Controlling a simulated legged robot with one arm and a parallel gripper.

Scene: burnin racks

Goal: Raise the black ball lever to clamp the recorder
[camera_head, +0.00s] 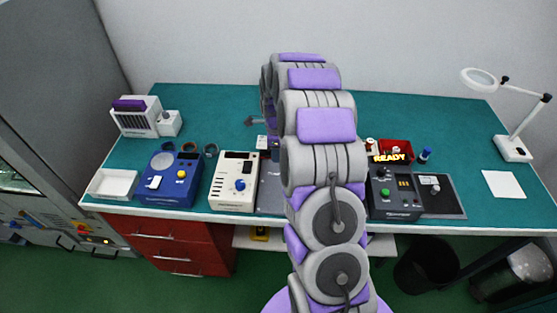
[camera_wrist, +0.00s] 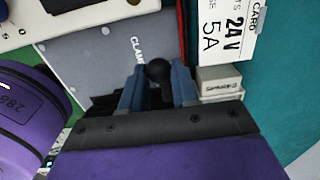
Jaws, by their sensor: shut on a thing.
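The black ball lever (camera_wrist: 157,71) shows in the wrist view, its round black knob between the two blue-grey fingertips of my gripper (camera_wrist: 157,86). The fingers are closed around the knob. The lever stands in front of a grey plate (camera_wrist: 95,55) that bears the partly hidden word "CLAM". A purple round body (camera_wrist: 22,118) with a number on it is at the left of the wrist view; I cannot tell whether it is the recorder. In the head view my arm hides the lever and most of the grey plate (camera_head: 271,190).
A white card marked "24 V 5A" (camera_wrist: 228,30) and small pale boxes (camera_wrist: 218,82) lie right of my gripper. A cream unit (camera_head: 235,182) and a blue unit (camera_head: 170,180) stand left of my arm. A dark unit with a "READY" sign (camera_head: 394,192) stands right.

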